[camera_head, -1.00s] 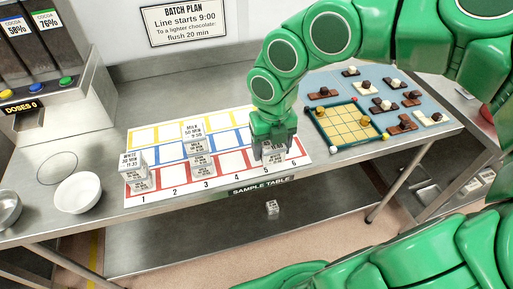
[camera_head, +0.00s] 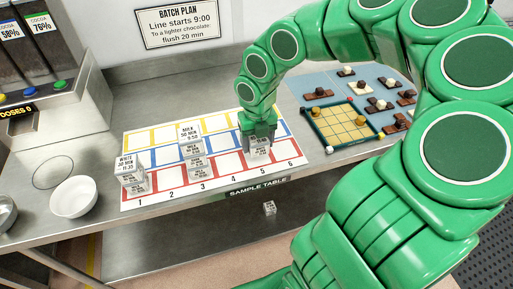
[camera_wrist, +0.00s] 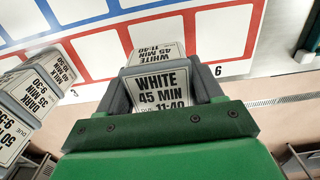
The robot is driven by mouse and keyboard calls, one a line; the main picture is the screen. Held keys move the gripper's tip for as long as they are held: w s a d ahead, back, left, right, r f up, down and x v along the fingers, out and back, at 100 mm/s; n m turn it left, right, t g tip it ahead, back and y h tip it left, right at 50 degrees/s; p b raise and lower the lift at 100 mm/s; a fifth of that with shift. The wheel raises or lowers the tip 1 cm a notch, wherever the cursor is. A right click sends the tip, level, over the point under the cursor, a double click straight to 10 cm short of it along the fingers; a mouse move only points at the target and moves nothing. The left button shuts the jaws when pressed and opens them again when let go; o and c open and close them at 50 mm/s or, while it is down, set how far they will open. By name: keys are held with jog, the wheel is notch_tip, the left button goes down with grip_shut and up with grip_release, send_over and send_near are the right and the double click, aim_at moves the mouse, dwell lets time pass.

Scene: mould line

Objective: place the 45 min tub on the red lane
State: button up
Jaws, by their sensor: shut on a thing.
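My gripper (camera_head: 259,134) is shut on the 45 min tub (camera_head: 258,153), a small tub with white labels. In the wrist view the tub (camera_wrist: 163,88) sits between the jaws, its labels reading WHITE 45 MIN 11:40. In the head view it is at the red lane (camera_head: 229,178), the front row of the board, around column 5. I cannot tell whether its base touches the board. My gripper hides its upper part.
A tub stack (camera_head: 131,173) stands at column 1 and a taller stack (camera_head: 194,150) around column 3. Red cell 6 (camera_head: 286,152) looks bare. A yellow-celled tray (camera_head: 343,124) lies to the right, a white bowl (camera_head: 74,197) to the left. Another tub (camera_head: 269,208) is on the lower shelf.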

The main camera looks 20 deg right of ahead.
aim_at(257, 149)
jog(key=shift+w+f, duration=0.4)
jog(key=shift+f, duration=1.65)
jog(key=shift+f, duration=0.1)
jog(key=o, duration=1.1)
